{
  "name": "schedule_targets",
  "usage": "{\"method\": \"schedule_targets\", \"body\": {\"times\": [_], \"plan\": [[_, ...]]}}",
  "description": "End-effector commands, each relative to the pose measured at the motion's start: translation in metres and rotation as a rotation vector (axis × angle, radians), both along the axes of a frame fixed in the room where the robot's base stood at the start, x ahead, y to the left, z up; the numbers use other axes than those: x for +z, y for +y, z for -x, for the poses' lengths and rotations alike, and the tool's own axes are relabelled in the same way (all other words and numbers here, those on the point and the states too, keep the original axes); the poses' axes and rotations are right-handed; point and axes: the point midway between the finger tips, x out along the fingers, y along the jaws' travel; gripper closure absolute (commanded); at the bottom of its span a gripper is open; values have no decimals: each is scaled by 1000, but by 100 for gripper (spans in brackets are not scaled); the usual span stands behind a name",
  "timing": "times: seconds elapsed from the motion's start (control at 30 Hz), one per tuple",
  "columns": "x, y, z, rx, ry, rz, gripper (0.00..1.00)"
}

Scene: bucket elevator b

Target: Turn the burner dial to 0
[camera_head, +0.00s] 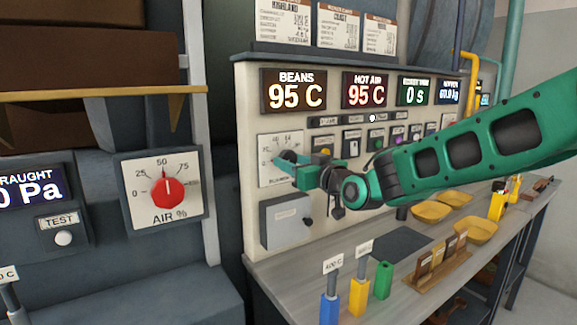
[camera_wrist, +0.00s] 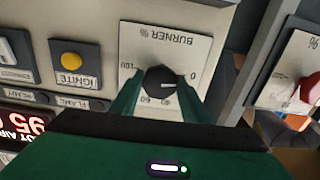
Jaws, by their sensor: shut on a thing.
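The burner dial (camera_wrist: 158,79) is a round black knob with a white pointer line, on a white scale plate (camera_wrist: 165,52) marked BURNER %. In the wrist view the plate is upside down, with 0 on the right and 100 on the left. The pointer points right, toward the 0 side; its exact reading is hard to tell. My gripper (camera_wrist: 160,92) has one green finger on each side of the dial and is shut on it. In the head view my gripper (camera_head: 290,168) reaches the plate (camera_head: 266,165) and partly hides the dial.
A yellow IGNITE button (camera_wrist: 71,60) sits beside the burner plate. A red AIR % dial (camera_head: 167,192) is on a separate panel at left. A grey box (camera_head: 286,221) with a dark knob is below my gripper. Coloured holders and yellow bowls (camera_head: 430,211) stand on the bench.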

Motion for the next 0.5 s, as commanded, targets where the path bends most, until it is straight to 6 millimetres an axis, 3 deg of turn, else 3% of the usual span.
{"method": "schedule_targets", "body": {"times": [0.03,0.07,0.13,0.5], "plan": [[-1,-2,0,-3,2,2,81],[-1,-2,0,-3,2,2,56],[-1,-2,0,-3,2,1,40],[0,-2,3,-1,1,-1,40]]}}
